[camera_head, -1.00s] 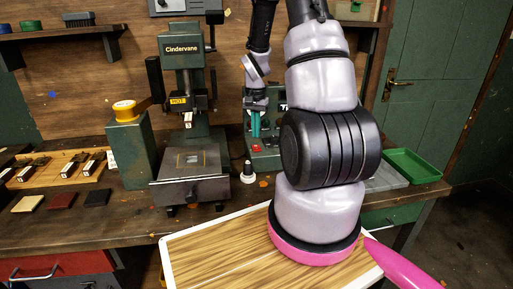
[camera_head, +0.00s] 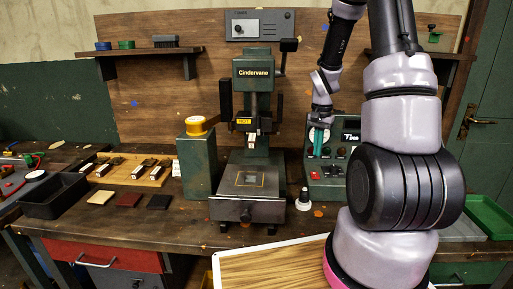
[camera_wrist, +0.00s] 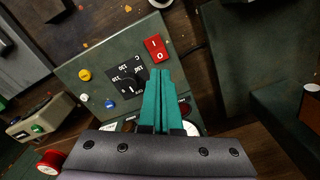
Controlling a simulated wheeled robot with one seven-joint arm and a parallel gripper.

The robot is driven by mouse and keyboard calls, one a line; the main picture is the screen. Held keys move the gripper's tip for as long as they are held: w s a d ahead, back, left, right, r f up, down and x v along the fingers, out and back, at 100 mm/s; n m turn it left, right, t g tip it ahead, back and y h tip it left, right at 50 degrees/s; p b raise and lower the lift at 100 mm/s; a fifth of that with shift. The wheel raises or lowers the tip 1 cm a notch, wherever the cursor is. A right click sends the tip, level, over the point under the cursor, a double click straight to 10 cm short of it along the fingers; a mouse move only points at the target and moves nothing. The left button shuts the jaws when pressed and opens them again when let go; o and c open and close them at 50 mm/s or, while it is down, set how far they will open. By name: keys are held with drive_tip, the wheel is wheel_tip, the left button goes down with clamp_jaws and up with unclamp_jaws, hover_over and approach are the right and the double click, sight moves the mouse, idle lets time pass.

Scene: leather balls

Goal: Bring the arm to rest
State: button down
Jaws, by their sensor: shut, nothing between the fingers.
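My arm rises at the right of the head view and bends down behind to my gripper (camera_head: 318,142). The gripper hangs pointing down in front of the green control box (camera_head: 347,170), right of the press. In the wrist view its teal fingers (camera_wrist: 160,76) lie together with nothing between them. Their tips show over the control box's panel (camera_wrist: 88,62), near a red rocker switch (camera_wrist: 155,48) and a black dial plate. I cannot tell whether the tips touch the panel. The fingers hide part of the panel.
The green Cindervane press (camera_head: 252,130) stands left of the gripper, with a yellow spool (camera_head: 195,125) on a green post beside it. A black bin (camera_head: 55,196), a wooden tool tray and leather swatches lie farther left. A green tray (camera_head: 490,216) sits at right.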

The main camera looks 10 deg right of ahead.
drive_tip(key=s+a+r+n+t, duration=0.15)
drive_tip(key=a+r, duration=0.25)
drive_tip(key=r, duration=0.7)
drive_tip(key=s+a+r+n+t+y, duration=0.1)
drive_tip(key=s+a+r, duration=0.3)
drive_tip(key=s+r, duration=0.5)
drive_tip(key=s+a+r+n+t+y, duration=0.1)
drive_tip(key=s+a+r+t, duration=0.3)
drive_tip(key=s+r, duration=0.4)
drive_tip(key=shift+s+a+r+n+t, duration=0.4)
drive_tip(key=shift+s+a+n, duration=0.2)
drive_tip(key=shift+a+n, duration=0.15)
